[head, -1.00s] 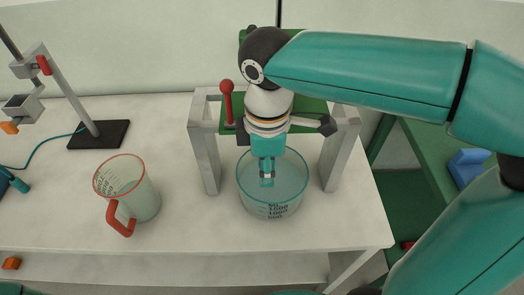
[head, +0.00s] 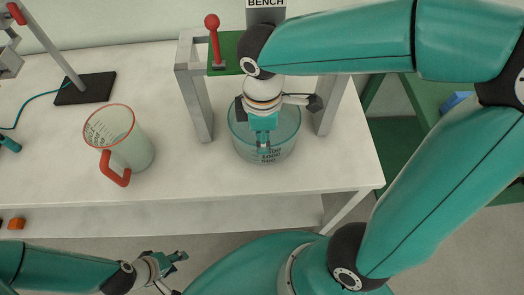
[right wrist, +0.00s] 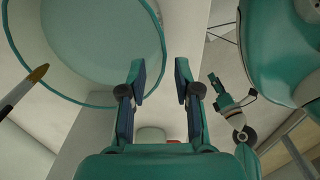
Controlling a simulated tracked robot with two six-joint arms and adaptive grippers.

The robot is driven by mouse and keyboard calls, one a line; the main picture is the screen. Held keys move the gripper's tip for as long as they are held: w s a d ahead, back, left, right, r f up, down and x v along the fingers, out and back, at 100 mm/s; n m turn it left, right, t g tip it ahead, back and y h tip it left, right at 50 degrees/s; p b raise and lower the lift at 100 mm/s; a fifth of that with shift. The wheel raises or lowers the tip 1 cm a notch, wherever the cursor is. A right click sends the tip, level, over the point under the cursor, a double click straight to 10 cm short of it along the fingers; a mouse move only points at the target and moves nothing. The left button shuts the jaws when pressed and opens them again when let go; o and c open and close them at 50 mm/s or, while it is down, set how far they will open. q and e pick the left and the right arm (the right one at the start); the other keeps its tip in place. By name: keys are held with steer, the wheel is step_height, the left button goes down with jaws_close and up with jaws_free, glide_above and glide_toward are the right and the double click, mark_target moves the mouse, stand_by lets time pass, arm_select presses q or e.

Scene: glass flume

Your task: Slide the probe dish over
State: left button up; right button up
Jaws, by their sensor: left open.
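The probe dish, a clear round glass vessel with dark volume marks (head: 287,138), stands on the white bench under the grey frame. In the right wrist view its wide rim and pale inside (right wrist: 95,45) fill the upper left. My right gripper (head: 264,149) points down at the dish's near side and hides part of it. In the right wrist view its two fingers (right wrist: 161,72) are apart, with the dish rim close by the left finger. I cannot tell whether they touch. My left gripper (head: 181,268) is open and empty, in front of the bench and below its top.
A glass jug with red rim and handle (head: 128,140) stands left of the dish. A grey frame (head: 196,100) with a red-knobbed lever (head: 213,35) straddles the dish. A stand with a dark base (head: 86,88) is further left.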

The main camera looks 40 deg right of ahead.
mark_target(262, 163)
step_height(262, 163, down, 8)
steer(key=shift+r, duration=0.25)
jaws_close()
stand_by(0.3)
